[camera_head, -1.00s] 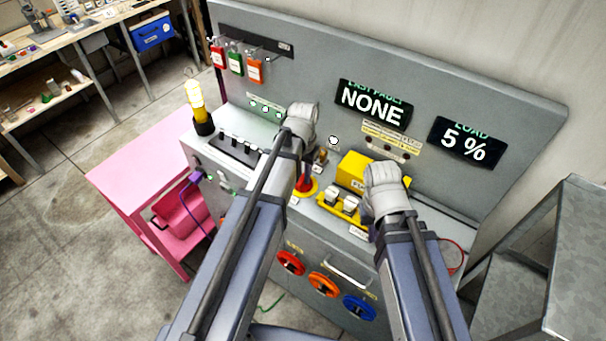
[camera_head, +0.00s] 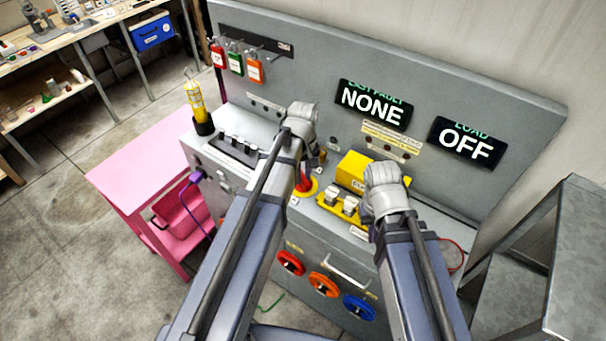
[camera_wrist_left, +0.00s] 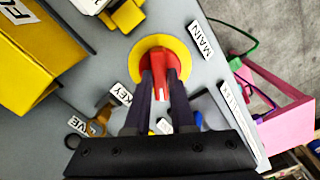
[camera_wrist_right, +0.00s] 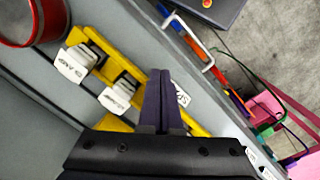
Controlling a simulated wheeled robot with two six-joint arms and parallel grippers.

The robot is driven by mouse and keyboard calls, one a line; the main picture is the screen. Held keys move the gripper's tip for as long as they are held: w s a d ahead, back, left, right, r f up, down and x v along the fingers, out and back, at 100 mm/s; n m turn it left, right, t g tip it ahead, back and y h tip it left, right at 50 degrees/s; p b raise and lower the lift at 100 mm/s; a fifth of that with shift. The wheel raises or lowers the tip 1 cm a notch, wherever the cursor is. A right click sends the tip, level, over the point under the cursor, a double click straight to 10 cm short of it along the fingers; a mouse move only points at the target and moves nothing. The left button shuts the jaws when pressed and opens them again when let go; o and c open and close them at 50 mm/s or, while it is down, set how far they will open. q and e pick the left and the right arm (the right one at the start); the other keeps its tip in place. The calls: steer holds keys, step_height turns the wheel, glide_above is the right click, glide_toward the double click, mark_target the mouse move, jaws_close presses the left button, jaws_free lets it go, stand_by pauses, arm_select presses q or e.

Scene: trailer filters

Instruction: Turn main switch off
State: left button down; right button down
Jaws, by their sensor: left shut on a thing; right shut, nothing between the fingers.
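The main switch is a red handle (camera_wrist_left: 163,66) on a round yellow plate (camera_wrist_left: 142,48), next to a "MAIN" label (camera_wrist_left: 200,40) in the left wrist view. In the head view its red handle (camera_head: 305,182) shows beside my left arm. My left gripper (camera_wrist_left: 163,85) is shut on the red handle, one finger on each side. The load display (camera_head: 465,142) reads "OFF". My right gripper (camera_wrist_right: 162,80) is shut and empty above the yellow strip (camera_wrist_right: 128,75) that carries white labelled breakers.
A yellow box (camera_head: 357,171) sits behind the breakers. A yellow lamp (camera_head: 195,102) stands at the panel's left end, unlit. Padlock tags (camera_head: 236,62) hang on a rail. A pink cart (camera_head: 140,175) stands at left. Another display (camera_head: 373,104) reads "NONE".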

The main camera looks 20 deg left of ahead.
mark_target(303, 177)
arm_select(q)
steer(key=n, duration=0.5)
steer(key=shift+n, duration=0.7)
steer(key=c, duration=0.8)
jaws_free()
steer(key=shift+o, duration=0.2)
steer(key=shift+r, duration=0.1)
step_height(303, 177, up, 8)
steer(key=p, duration=0.8)
arm_select(e)
step_height(303, 177, up, 8)
arm_select(q)
steer(key=shift+f, duration=0.2)
arm_select(e)
steer(key=shift+f, duration=0.1)
